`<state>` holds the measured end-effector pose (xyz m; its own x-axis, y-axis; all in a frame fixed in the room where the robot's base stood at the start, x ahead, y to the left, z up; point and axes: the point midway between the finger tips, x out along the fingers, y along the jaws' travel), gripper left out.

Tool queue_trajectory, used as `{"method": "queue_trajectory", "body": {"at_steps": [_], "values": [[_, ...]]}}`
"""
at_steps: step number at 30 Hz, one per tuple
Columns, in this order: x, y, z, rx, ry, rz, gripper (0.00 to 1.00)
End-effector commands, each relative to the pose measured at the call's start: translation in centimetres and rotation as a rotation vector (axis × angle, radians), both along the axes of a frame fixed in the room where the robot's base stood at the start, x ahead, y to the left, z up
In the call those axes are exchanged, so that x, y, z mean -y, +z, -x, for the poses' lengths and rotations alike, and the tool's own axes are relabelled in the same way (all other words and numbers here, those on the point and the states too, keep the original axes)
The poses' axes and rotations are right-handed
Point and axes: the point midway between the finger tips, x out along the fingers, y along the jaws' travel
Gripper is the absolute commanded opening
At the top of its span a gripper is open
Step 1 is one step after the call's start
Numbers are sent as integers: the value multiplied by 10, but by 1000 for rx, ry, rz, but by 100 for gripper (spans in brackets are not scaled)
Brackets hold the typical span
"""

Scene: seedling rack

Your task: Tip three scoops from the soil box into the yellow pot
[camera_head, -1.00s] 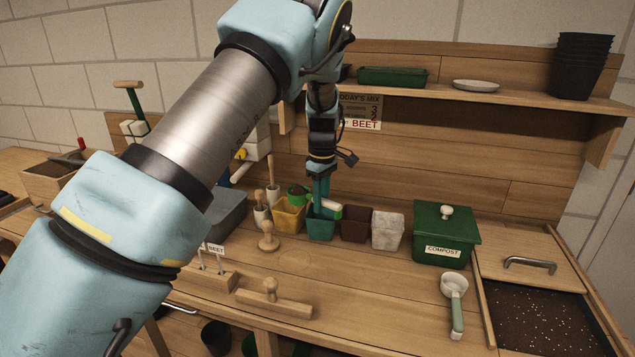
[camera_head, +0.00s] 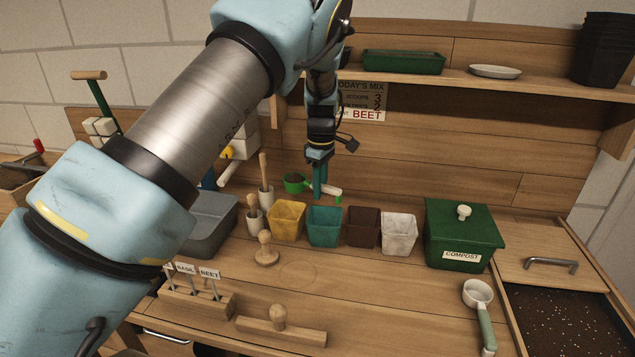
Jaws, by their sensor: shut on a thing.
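The yellow pot (camera_head: 287,222) stands upright at the left end of a row of small square pots; I cannot see its inside well. My gripper (camera_head: 320,190) is shut on the pale handle of a green scoop (camera_head: 295,183). The scoop's cup shows above the yellow pot in the picture and looks dark inside, as if it holds soil. A wooden box (camera_head: 508,318) with dark, white-specked soil (camera_head: 562,325) is at the lower right, partly covered by a wooden lid with a metal handle (camera_head: 550,265).
Teal (camera_head: 324,227), brown (camera_head: 363,228) and white (camera_head: 398,234) pots stand right of the yellow one.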

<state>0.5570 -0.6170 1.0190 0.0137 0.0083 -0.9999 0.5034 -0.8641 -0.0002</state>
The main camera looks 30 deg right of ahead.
Motion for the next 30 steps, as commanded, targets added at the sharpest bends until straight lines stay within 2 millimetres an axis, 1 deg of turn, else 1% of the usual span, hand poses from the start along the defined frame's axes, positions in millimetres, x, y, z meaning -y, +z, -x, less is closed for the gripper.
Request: {"method": "queue_trajectory", "body": {"at_steps": [3,15,20,21,27,30], "values": [[-1,-15,0,-1,1,-3,0],[-6,-4,-2,105,34,342,0],[-7,0,-2,138,42,432,0],[-6,-5,-2,139,42,449,0],[-7,-1,-3,169,46,528,0],[-5,-4,-2,177,43,550,0]]}}
